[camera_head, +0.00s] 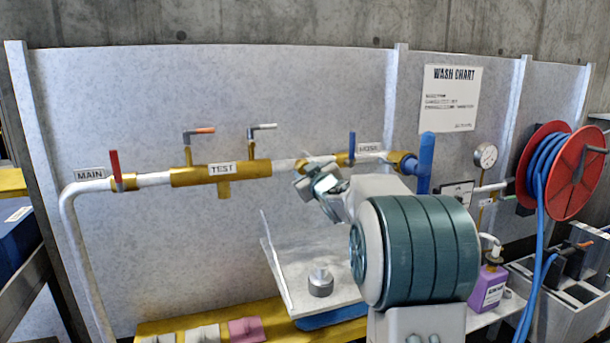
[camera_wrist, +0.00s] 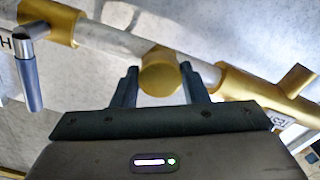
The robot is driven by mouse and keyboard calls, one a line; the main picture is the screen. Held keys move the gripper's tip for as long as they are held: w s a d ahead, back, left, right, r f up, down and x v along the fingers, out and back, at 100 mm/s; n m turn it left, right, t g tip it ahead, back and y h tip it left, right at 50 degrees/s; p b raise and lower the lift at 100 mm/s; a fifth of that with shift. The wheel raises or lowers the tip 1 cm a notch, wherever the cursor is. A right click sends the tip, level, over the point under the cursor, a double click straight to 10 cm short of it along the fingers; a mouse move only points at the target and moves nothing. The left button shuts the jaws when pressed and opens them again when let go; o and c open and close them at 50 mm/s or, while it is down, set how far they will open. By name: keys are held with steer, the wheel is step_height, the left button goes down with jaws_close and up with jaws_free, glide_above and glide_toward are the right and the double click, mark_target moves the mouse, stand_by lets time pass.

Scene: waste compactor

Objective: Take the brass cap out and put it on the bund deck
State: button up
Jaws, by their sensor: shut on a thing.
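The brass cap (camera_wrist: 160,74) is a round yellow-gold piece at the front of the pale pipe, between my two dark fingers in the wrist view. My gripper (camera_wrist: 159,84) is shut on it. In the head view my gripper (camera_head: 320,182) is up at the pipe run, right of the TEST section, and hides most of the cap. I cannot tell whether the cap is still seated in its fitting. A yellow deck (camera_head: 275,316), which looks like the bund deck, runs along the bottom, partly hidden by a pale tray and my arm.
The pipe run carries a red MAIN handle (camera_head: 115,165), a brass TEST section (camera_head: 220,174) and a blue handle (camera_head: 352,146). A pale tray (camera_head: 285,277) holds a metal knob (camera_head: 320,283). Grey blocks and a pink block (camera_head: 246,330) sit on the deck. A red hose reel (camera_head: 577,175) stands right.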

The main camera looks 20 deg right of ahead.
steer(key=shift+n+b, duration=0.9)
steer(key=shift+n, duration=0.2)
steer(key=shift+s, duration=0.55)
steer(key=shift+s+b, duration=0.4)
steer(key=shift+s, duration=1.9)
